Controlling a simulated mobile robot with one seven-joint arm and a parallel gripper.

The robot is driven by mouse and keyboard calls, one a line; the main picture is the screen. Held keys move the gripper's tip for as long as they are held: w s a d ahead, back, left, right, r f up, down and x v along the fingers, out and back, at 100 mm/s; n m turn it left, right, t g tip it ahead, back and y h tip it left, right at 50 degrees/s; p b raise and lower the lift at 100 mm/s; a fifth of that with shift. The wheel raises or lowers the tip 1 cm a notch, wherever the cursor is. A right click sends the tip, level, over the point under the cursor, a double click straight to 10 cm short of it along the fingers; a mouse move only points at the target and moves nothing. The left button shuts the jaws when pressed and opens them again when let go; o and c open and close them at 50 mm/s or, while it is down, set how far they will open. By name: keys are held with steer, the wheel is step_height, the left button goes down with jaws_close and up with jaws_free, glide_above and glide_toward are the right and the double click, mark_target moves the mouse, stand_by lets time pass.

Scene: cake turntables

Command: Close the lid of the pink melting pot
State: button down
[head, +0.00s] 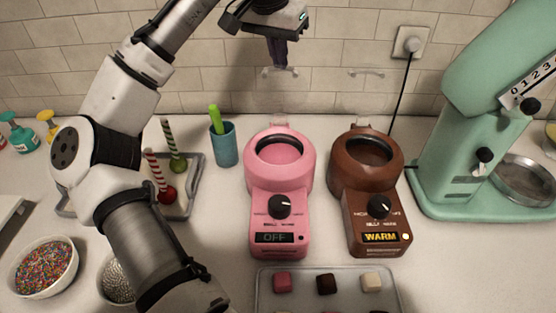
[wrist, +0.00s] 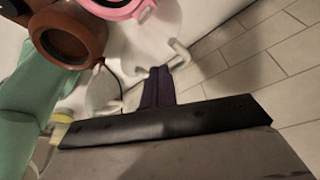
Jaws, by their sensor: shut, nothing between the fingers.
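The pink melting pot (head: 263,186) stands on the counter with its round bowl uncovered and its display reading OFF. Its hinge (head: 279,123) is at the back rim. A pale bar handle (head: 292,72) shows above and behind the pot, apparently on a clear, raised lid whose pane I can barely make out. My gripper (head: 279,66) is shut and empty, pointing down at this handle; I cannot tell whether it touches. In the wrist view, my dark fingers (wrist: 157,74) are together close to the handle (wrist: 180,53), and the pink rim (wrist: 112,9) shows at the top.
A brown pot (head: 375,205) reading WARM stands right of the pink one, with a similar handle (head: 367,73) above. A green mixer (head: 440,178) is farther right. A teal cup (head: 223,146) stands left. A tray (head: 264,292) of cubes lies in front. The tiled wall is close behind.

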steer(key=s+f+b, duration=0.4)
steer(key=s+f, duration=0.1)
steer(key=s, duration=0.8)
steer(key=shift+f, duration=0.2)
stand_by(1.2)
steer(key=shift+r, duration=0.1)
steer(key=s+d+p+v, duration=0.1)
steer(key=p+v, duration=0.6)
steer(key=v, duration=0.1)
steer(key=shift+p, duration=0.3)
steer(key=shift+w, duration=0.1)
